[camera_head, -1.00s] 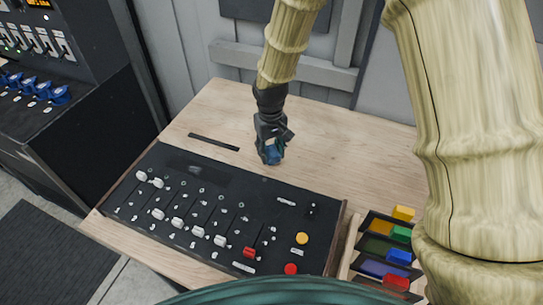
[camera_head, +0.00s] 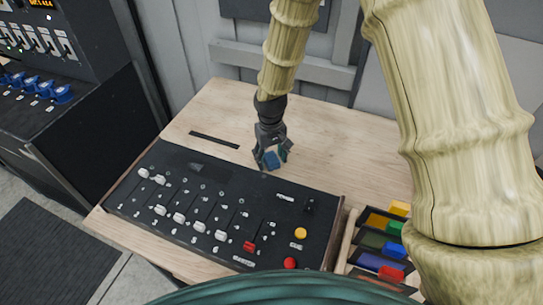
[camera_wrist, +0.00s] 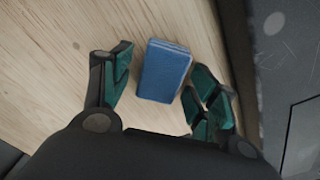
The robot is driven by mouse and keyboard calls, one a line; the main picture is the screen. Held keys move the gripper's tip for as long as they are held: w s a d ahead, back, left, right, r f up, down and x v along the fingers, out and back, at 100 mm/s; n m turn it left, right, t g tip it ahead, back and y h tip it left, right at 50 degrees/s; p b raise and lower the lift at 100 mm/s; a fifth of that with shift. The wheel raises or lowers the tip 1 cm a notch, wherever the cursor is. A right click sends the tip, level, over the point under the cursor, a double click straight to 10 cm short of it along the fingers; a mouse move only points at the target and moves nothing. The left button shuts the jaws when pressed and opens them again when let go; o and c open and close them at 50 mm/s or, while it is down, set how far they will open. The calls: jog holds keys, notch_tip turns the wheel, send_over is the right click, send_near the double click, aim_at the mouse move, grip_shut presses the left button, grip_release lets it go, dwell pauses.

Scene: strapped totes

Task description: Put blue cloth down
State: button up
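The blue cloth (camera_wrist: 164,70) is a small folded block lying on the light wooden tabletop, between my fingers in the wrist view. In the head view it shows as a blue patch (camera_head: 271,161) at my gripper's tip, just behind the black control panel. My gripper (camera_head: 272,158) points down over it. In the wrist view, my gripper's green-padded fingers (camera_wrist: 164,88) stand apart on either side of the cloth, with a narrow strip of wood showing on each side. The gripper looks open, around the cloth rather than pressed on it.
The black control panel (camera_head: 215,215) with sliders and buttons fills the table's front. A rack (camera_head: 352,240) of coloured blocks stands at the right. A dark slot strip (camera_head: 214,139) lies at the left. The wooden table (camera_head: 340,140) is clear to the right and behind.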

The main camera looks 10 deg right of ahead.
aim_at(271, 157)
jog(key=shift+s+r, duration=0.1)
notch_tip(271, 157, up, 12)
jog(key=b, duration=0.3)
jog(key=shift+b, duration=0.3)
dwell(0.4)
jog(key=shift+r, duration=0.1)
